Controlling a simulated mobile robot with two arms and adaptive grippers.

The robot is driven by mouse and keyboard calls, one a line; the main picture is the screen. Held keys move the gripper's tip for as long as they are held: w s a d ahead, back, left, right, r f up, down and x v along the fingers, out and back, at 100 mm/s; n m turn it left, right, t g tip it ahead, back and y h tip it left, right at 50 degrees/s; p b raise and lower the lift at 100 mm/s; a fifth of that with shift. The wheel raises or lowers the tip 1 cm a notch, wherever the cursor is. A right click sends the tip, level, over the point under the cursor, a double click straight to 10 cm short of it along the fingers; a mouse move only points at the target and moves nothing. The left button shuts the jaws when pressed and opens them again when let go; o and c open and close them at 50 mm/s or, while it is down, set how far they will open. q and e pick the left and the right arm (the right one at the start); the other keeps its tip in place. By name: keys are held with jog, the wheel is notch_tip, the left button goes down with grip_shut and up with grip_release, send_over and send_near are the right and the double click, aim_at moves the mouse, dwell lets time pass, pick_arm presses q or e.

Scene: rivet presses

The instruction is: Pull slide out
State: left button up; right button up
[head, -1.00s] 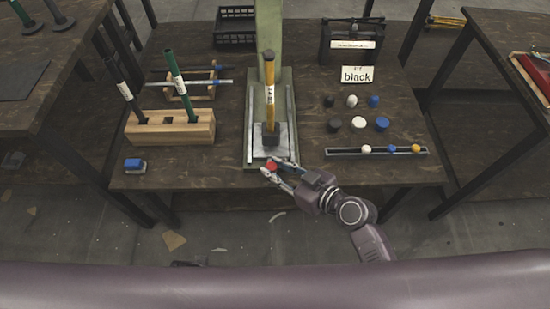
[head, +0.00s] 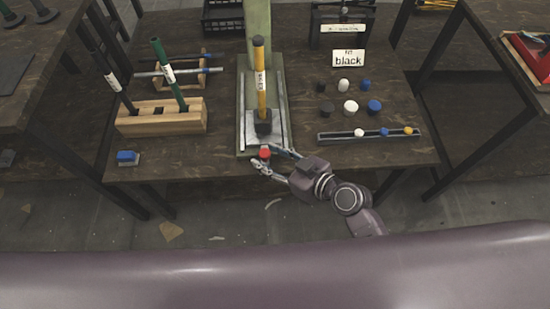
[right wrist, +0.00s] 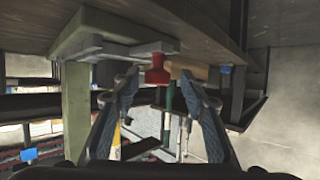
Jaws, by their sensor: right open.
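The press has a pale green base and column (head: 257,28), with a metal slide plate (head: 277,138) on the base between rails. A red knob (head: 264,153) sits at the plate's front end, by the table edge; it also shows in the right wrist view (right wrist: 158,70). A yellow-handled tool with a dark head (head: 261,82) stands upright over the plate. My right gripper (head: 265,156) is open at the table's front edge, its fingers on either side of the knob. In the right wrist view the knob appears between the fingertips (right wrist: 158,82); contact cannot be told. My left gripper is not in view.
Right are several coloured caps (head: 350,107), a narrow tray (head: 375,136) and a "black" sign (head: 348,58). Floor in front is open.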

jog(key=v, duration=1.2)
jog(key=shift+f, duration=0.15)
